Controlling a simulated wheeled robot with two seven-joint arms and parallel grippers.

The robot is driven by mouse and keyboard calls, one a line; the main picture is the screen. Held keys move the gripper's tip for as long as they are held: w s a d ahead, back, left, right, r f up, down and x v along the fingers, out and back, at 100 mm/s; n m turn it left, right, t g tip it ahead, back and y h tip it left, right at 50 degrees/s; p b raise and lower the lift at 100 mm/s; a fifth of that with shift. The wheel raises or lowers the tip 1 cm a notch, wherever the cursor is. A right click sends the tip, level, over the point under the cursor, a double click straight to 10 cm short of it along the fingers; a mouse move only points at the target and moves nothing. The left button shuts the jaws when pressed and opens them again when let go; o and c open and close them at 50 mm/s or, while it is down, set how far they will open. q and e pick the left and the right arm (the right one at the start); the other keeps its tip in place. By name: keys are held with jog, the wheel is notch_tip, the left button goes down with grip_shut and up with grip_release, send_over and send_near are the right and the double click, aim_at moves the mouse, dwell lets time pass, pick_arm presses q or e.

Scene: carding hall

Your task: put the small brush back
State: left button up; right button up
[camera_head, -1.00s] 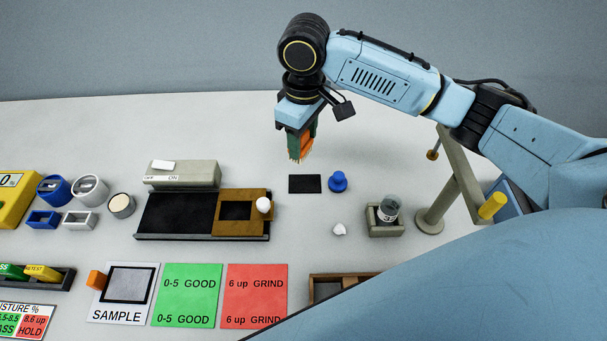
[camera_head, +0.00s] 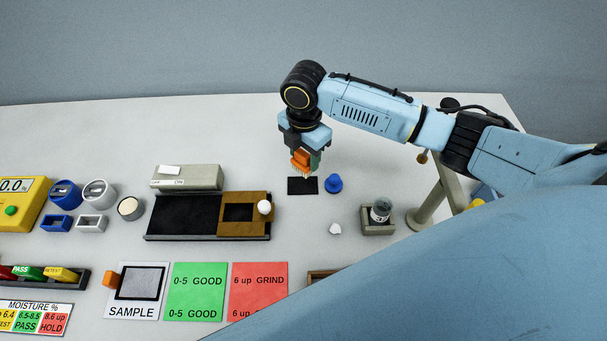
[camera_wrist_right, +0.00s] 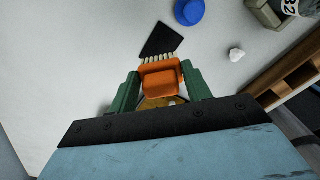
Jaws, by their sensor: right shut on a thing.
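The small brush (camera_head: 301,158) has an orange body and pale bristles. It also shows in the right wrist view (camera_wrist_right: 161,80), between the green fingers. My left gripper is not in view.
A blue knobbed piece (camera_head: 334,183) stands just right of the mat. A white lump (camera_head: 335,229) and a holder (camera_head: 377,222) with a jar are nearer right. A black tray (camera_head: 190,217) with a brown slide is left. A beige stand (camera_head: 433,200) rises at right.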

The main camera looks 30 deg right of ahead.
aim_at(304, 152)
jog(key=shift+f, duration=3.4)
jog(key=shift+f, duration=0.2)
jog(key=o, duration=1.1)
jog(key=shift+r, duration=0.1)
notch_tip(304, 152, up, 12)
jog(key=shift+r, duration=0.1)
